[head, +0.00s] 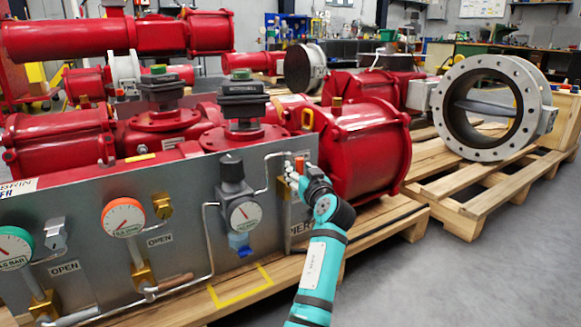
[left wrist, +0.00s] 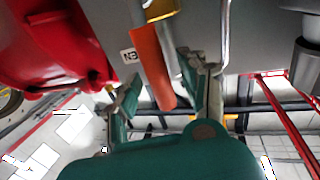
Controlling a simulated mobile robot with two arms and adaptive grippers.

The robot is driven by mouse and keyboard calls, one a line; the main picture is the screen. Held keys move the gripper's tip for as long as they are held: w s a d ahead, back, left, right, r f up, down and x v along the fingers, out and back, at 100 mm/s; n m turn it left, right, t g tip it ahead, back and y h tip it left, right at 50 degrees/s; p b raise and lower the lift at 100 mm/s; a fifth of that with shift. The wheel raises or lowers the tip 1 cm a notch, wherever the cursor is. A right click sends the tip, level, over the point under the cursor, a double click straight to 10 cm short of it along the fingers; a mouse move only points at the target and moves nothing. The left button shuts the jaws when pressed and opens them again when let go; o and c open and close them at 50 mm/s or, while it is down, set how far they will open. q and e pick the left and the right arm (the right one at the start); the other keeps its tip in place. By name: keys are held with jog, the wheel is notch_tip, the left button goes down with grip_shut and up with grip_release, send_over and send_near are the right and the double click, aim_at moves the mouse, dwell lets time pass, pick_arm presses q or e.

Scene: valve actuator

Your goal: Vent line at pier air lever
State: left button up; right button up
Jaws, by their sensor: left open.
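The orange lever (left wrist: 150,62) hangs from a brass valve body (left wrist: 161,10) on the grey panel in the left wrist view. A small orange end of it shows in the head view (head: 299,165). My left gripper (head: 300,175) is at the panel's right end, with its teal arm coming up from below. In the left wrist view, my left gripper (left wrist: 162,75) is open, with one finger on each side of the lever. Contact with it cannot be told. The label "PIER" (head: 298,226) is partly hidden by my arm. My right gripper is not in view.
The panel (head: 185,200) carries an orange-rimmed gauge (head: 123,218), a green-rimmed gauge (head: 14,248), a regulator (head: 238,205) and bent pipes. A red actuator cylinder (head: 365,150) stands close behind my gripper. A pallet (head: 470,195) holds a large flanged valve (head: 487,108). Grey floor is clear at lower right.

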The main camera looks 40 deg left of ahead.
pick_arm(q)
jog(key=shift+w+a, duration=0.25)
grip_shut()
jog(key=shift+f, duration=0.1)
dwell(0.7)
